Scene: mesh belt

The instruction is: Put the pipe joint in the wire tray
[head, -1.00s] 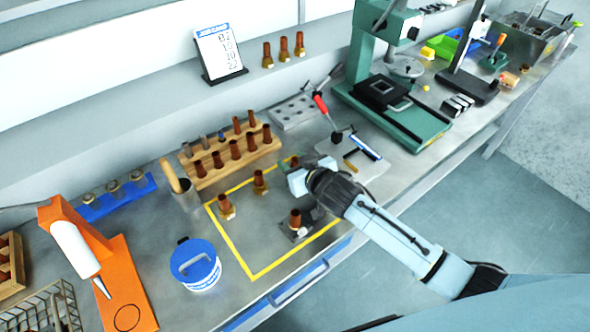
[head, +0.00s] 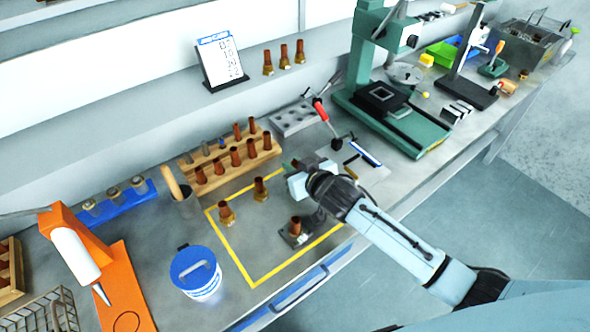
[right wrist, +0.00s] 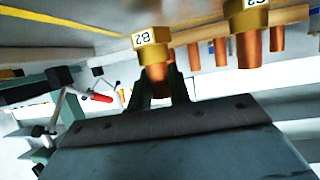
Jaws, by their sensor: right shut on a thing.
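My right gripper (head: 290,168) is over the far right part of the yellow-outlined area in the head view. In the head view the gripper largely hides this joint. A second copper-and-brass joint (right wrist: 246,25) is beside it in the wrist view. A wire tray (head: 50,310) is at the lower left corner, partly cut off. My left gripper is out of view.
Copper joints stand in the yellow outline (head: 227,213), one on a dark block (head: 296,230). A wooden rack (head: 235,165) holds more behind. A blue-lidded tub (head: 196,275) and an orange dispenser stand (head: 125,285) stand between outline and wire tray. A green press (head: 400,115) stands right.

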